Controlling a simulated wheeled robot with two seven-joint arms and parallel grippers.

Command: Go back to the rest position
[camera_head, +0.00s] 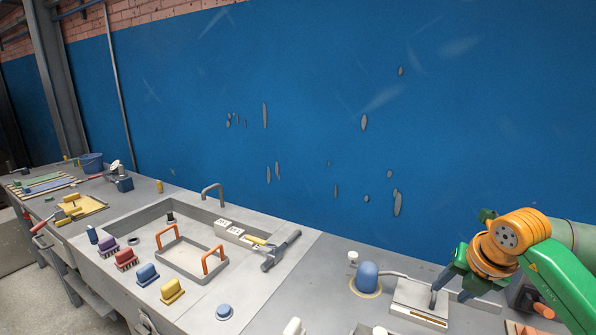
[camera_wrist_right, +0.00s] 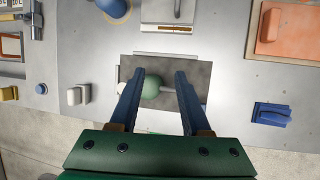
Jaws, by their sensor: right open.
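My right gripper (camera_head: 449,291) comes in at the right of the head view, with blue fingers pointing down over the right part of the bench. In the right wrist view my right gripper (camera_wrist_right: 160,74) has its two fingers apart and nothing held. A green rounded knob (camera_wrist_right: 153,89) on a dark rectangular plate (camera_wrist_right: 195,73) shows between and beyond the fingers. I cannot tell how far below the fingertips it is. My left gripper is not in view.
The grey bench (camera_head: 325,262) runs along a blue wall (camera_head: 300,110). A blue dome (camera_head: 367,276) and a pale plate (camera_head: 420,297) stand near the right gripper. A frame with orange handles (camera_head: 190,258) sits further left. The space above the bench's middle is free.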

